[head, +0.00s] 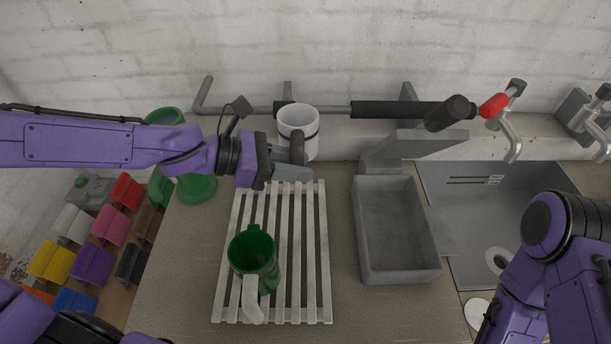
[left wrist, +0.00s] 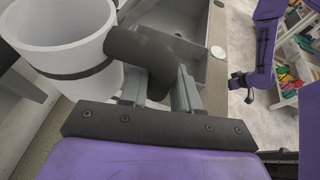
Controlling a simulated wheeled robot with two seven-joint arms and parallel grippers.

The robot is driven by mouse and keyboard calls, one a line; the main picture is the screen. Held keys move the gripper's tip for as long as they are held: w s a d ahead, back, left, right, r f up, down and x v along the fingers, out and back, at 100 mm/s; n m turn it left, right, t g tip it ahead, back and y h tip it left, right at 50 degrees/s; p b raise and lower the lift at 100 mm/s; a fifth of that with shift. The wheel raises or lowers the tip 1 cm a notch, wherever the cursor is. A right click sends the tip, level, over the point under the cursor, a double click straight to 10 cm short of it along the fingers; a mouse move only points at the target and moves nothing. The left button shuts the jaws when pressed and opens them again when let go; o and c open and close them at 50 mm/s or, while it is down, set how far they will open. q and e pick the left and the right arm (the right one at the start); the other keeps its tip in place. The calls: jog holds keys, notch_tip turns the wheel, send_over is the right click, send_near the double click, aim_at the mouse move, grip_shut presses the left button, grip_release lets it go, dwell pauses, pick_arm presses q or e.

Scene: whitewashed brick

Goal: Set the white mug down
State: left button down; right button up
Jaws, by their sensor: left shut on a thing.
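The white mug (head: 298,122) has a dark band and a dark grey handle (head: 297,150). It is roughly upright near the far end of the slatted white rack (head: 314,250). My left gripper (head: 293,170) is shut on the handle, which also shows between the fingers in the left wrist view (left wrist: 145,58). The mug body (left wrist: 62,35) is left of the fingers there. The mug seems held up; I cannot see its underside. A green mug (head: 253,255) with a white handle stands on the rack's near part. My right arm shows, but its gripper fingers do not.
A grey stone basin (head: 362,235) stands right of the rack, beside a sink (head: 465,225) with taps. A grey rail (head: 335,109) runs along the wall behind. Green objects (head: 197,186) stand at the back left. The rack's far half looks clear.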

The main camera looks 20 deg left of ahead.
pick_arm(q)
jog(key=shift+d+r, duration=0.1)
jog(key=shift+r, duration=0.1)
jog(key=f+b, duration=0.1)
jog(key=f, duration=0.3)
jog(key=s+f+b, duration=0.1)
jog(key=f+b, duration=0.1)
jog(key=f, duration=0.2)
jog(key=f+b, duration=0.2)
jog(key=f, duration=0.3)
jog(key=shift+s, duration=0.3)
jog(key=shift+w+f, duration=0.15)
jog(key=shift+f, duration=0.1)
notch_tip(320, 180, down, 3)
jog(key=shift+f+b, duration=0.1)
jog(key=shift+b, duration=0.4)
jog(key=shift+f, duration=0.3)
jog(key=c, duration=0.8)
grip_release()
pick_arm(e)
jog(key=f, duration=0.1)
jog(key=s+f, duration=0.1)
jog(key=f, duration=0.1)
jog(key=s+f, duration=0.1)
jog(key=f, duration=0.1)
jog(key=shift+f, duration=0.15)
